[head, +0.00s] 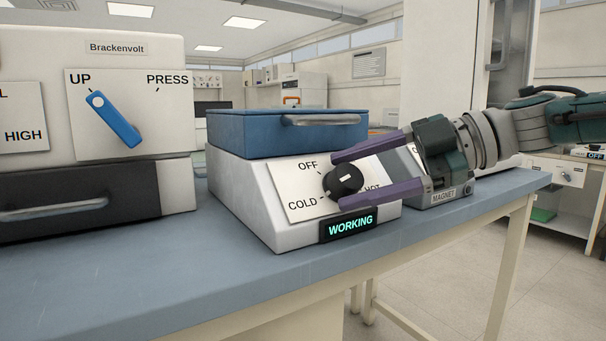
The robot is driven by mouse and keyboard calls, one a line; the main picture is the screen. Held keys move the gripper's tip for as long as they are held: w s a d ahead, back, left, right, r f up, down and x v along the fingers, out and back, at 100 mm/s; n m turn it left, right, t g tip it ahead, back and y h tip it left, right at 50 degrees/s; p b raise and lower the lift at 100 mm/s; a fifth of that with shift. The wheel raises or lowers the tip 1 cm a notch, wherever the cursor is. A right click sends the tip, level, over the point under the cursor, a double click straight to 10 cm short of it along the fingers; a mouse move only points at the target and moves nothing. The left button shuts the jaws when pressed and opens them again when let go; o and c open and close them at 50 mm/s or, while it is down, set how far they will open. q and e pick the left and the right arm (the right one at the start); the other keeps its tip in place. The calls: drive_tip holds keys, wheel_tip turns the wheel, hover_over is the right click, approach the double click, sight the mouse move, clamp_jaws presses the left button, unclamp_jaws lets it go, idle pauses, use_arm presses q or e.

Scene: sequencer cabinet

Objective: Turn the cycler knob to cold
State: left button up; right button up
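The cycler is a white box (240,195) with a blue drawer-like top (240,132) and a sloped front plate marked OFF, COLD and HOT. Its black knob (344,181) sits on that plate; I cannot tell for certain which mark it points to. A dark display (348,226) below it reads WORKING in lit green letters. My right gripper (322,181) comes in from the right with its purple fingers spread, one above and one below the knob. I cannot tell whether either finger touches it. The upper finger and lower finger partly cover the plate. My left gripper is not in view.
A Brackenvolt machine (40,60) stands left, its blue lever (113,119) slanting toward UP. A grey unit labelled MAGNET (444,196) sits right of the cycler, below my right gripper. The blue bench top (150,285) is clear in front.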

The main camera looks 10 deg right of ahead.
drive_tip(key=shift+o, duration=0.7)
drive_tip(key=p+v, duration=0.1)
drive_tip(key=v, duration=0.9)
